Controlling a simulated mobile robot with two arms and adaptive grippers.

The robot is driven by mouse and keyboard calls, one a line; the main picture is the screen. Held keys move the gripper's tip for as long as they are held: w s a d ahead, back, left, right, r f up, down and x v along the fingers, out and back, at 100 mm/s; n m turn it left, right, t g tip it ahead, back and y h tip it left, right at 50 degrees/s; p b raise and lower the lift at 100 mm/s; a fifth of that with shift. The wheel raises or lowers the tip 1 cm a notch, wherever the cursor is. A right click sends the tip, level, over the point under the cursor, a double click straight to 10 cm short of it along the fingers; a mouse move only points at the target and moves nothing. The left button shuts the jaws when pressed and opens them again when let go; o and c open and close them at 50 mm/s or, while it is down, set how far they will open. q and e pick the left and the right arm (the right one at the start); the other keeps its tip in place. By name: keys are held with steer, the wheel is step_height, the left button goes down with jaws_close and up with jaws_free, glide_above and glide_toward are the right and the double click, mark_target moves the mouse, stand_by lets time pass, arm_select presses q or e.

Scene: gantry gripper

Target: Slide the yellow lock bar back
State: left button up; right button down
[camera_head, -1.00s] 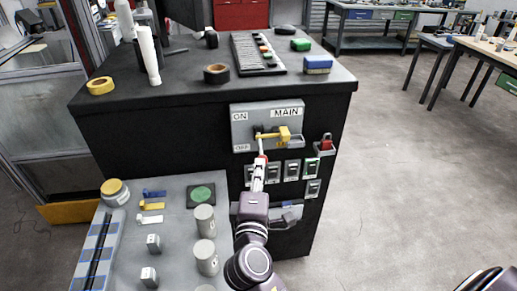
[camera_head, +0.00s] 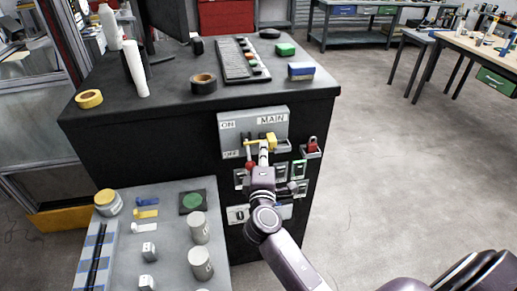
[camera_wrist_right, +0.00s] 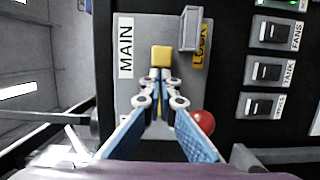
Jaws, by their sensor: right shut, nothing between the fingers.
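The yellow lock bar (camera_head: 258,141) lies across the grey MAIN switch panel (camera_head: 228,122), with a thicker yellow block at its right end. In the right wrist view this block (camera_wrist_right: 162,56) is just beyond my fingertips. My right gripper (camera_head: 264,151) is shut, its tips at the bar near the block; it also shows in the wrist view (camera_wrist_right: 160,78). I cannot tell whether the tips touch the block. The fingers hide part of the bar. A red knob (camera_wrist_right: 204,122) sits beside the fingers. My left gripper is not in view.
A grey bracket (camera_wrist_right: 190,30) stands beside the block. Small switches (camera_wrist_right: 268,71) and a red padlock (camera_head: 312,145) are near the panel. A grey bench with cylinders (camera_head: 199,227) stands at the lower left.

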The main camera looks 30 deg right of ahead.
steer(key=d, duration=0.2)
steer(key=s+d, duration=0.1)
steer(key=d, duration=0.1)
steer(key=shift+s+d+p, duration=0.1)
steer(key=shift+d+p, duration=0.2)
steer(key=shift+d, duration=0.05)
steer(key=shift+a, duration=0.1)
